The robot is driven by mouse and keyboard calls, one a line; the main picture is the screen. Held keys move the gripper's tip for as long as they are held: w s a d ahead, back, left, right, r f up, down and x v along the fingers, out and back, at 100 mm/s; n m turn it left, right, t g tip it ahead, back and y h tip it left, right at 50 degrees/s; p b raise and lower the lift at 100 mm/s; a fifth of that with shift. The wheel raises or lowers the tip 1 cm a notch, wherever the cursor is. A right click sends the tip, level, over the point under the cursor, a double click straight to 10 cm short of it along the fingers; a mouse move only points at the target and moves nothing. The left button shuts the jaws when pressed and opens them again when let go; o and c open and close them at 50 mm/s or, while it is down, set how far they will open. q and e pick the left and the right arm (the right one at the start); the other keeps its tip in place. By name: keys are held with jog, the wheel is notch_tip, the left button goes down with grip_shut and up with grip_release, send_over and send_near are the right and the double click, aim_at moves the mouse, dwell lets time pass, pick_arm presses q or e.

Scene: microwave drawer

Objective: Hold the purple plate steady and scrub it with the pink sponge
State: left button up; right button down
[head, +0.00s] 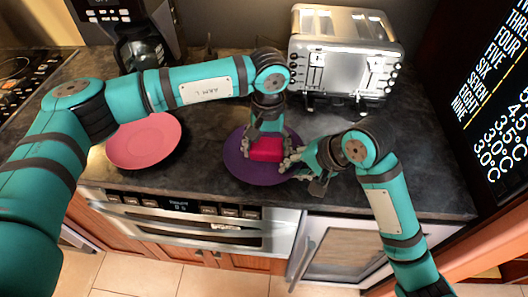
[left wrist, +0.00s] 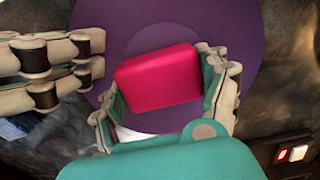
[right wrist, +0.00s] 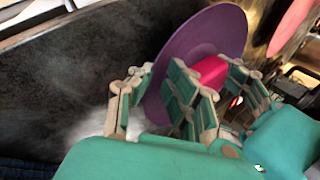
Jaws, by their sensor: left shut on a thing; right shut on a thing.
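The purple plate (head: 240,165) lies on the dark counter near its front edge. It also shows in the left wrist view (left wrist: 235,40) and the right wrist view (right wrist: 205,35). My left gripper (head: 266,145) points down over the plate, shut on the pink sponge (head: 265,153). The sponge sits between its fingers in the left wrist view (left wrist: 160,78), against or just above the plate; exact contact is hidden. My right gripper (head: 292,160) is shut on the plate's right rim, its fingers on either side of the rim in the right wrist view (right wrist: 150,95).
A pink plate (head: 145,140) lies on the counter to the left. A silver toaster (head: 345,55) stands behind, with a coffee maker (head: 140,35) at the back left. The microwave drawer (head: 190,225) is under the counter front.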

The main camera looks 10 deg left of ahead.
pick_arm(q)
jog(key=shift+a+f, duration=0.1)
jog(key=shift+a, duration=0.7)
pick_arm(e)
jog(key=shift+f, duration=0.1)
pick_arm(q)
jog(key=shift+d, duration=0.95)
jog(key=shift+r, duration=0.25)
jog(key=shift+r, duration=2.9)
jog(key=shift+a, duration=4.55)
